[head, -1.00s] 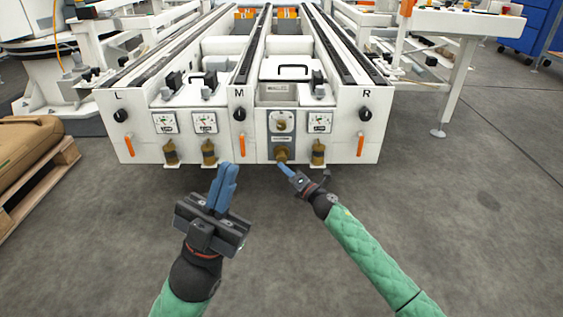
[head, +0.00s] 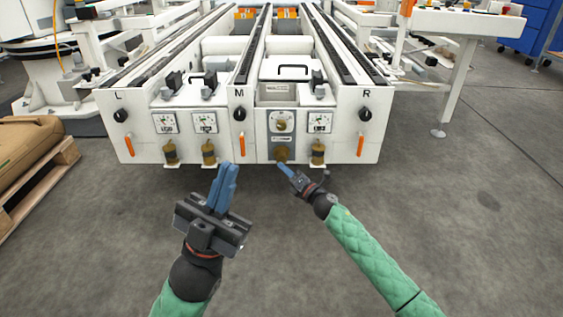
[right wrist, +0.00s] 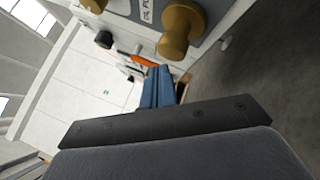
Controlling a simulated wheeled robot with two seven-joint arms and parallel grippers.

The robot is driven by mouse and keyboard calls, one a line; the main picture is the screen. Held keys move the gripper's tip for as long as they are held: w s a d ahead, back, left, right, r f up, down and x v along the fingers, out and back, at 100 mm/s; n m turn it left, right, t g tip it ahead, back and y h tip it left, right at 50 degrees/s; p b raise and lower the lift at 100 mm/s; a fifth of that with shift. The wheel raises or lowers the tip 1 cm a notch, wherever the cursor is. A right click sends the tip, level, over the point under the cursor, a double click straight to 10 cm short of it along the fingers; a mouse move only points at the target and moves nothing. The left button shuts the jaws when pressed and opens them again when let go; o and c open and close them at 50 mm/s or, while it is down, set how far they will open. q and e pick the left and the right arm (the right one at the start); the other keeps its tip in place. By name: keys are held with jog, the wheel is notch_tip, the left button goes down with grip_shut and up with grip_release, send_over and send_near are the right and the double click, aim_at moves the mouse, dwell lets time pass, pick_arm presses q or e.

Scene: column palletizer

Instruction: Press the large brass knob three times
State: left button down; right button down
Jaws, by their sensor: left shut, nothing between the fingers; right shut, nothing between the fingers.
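The large brass knob (head: 282,154) sticks out low on a grey panel in the front of the white machine, right of the M mark. It also shows large at the top of the right wrist view (right wrist: 182,28). My right gripper (head: 281,166) is shut and empty, its blue fingertips just below and in front of the knob. In the right wrist view its fingers (right wrist: 160,70) end close to the knob; I cannot tell whether they touch it. My left gripper (head: 231,168) is shut and empty, pointing up in front of the machine, left of the knob.
Orange handles (head: 242,146), black dials (head: 239,114) and gauges (head: 319,122) are on the same front. A pallet with a brown sack (head: 30,150) stands left. The floor in front is clear.

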aim_at(281, 160)
jog(key=shift+w, duration=0.2)
jog(key=shift+w, duration=0.2)
jog(key=shift+w, duration=1.1)
dwell(1.7)
jog(key=shift+s, duration=0.15)
jog(key=shift+s+p, duration=0.45)
jog(key=shift+s, duration=0.9)
jog(key=shift+s, duration=0.1)
jog(key=shift+s+p, duration=1.05)
jog(key=shift+s, duration=1.35)
